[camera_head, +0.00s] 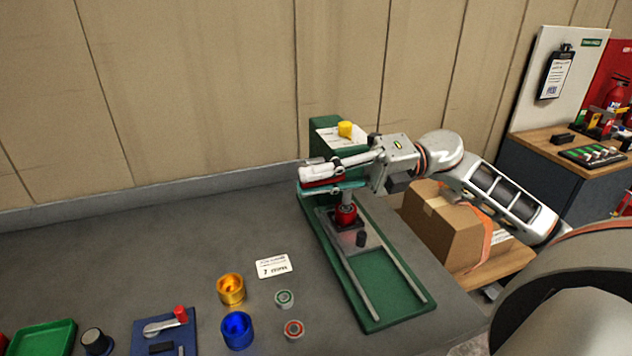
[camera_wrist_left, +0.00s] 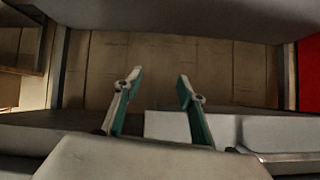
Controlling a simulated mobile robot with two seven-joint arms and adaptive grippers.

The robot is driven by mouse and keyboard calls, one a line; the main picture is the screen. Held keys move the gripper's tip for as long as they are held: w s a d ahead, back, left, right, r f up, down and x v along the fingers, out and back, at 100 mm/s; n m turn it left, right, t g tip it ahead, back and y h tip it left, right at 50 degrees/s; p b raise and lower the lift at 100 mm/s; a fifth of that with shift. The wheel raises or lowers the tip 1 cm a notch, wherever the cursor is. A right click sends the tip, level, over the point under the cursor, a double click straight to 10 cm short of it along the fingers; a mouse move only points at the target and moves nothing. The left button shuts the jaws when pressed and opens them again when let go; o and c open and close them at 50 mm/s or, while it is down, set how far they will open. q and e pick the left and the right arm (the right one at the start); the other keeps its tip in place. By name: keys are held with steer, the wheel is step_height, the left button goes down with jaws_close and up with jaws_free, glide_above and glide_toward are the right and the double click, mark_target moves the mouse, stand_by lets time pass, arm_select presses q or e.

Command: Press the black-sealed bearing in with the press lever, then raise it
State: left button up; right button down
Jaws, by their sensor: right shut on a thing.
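The green press (camera_head: 388,317) stands on the bench, with its upright column at the back. A red cup-like housing (camera_head: 346,215) sits on the sliding plate under the press ram. I cannot make out the black-sealed bearing; the ram and arm cover the top of the housing. My right gripper (camera_head: 322,180) reaches in from the right and is shut on the red grip of the press lever (camera_head: 318,184), in front of the column above the housing. The lever looks about level. My left gripper (camera_wrist_left: 158,82) shows only in the left wrist view, open and empty.
A gold cup (camera_head: 231,289), a blue cup (camera_head: 237,330), a green-ringed bearing (camera_head: 284,298) and a red-ringed bearing (camera_head: 293,329) stand left of the press. A white card (camera_head: 273,266) lies behind them. A cardboard box (camera_head: 437,232) is right of the bench. The bench's back left is clear.

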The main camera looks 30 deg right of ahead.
steer(key=shift+w+d+r, duration=0.3)
steer(key=shift+r, duration=0.15)
steer(key=c, duration=1.9)
jaws_free()
steer(key=shift+a, duration=0.1)
steer(key=shift+f, duration=0.1)
steer(key=shift+f, duration=0.1)
steer(key=shift+d, duration=0.2)
steer(key=shift+v, duration=5.95)
steer(key=shift+s+a, duration=0.1)
steer(key=shift+s, duration=0.1)
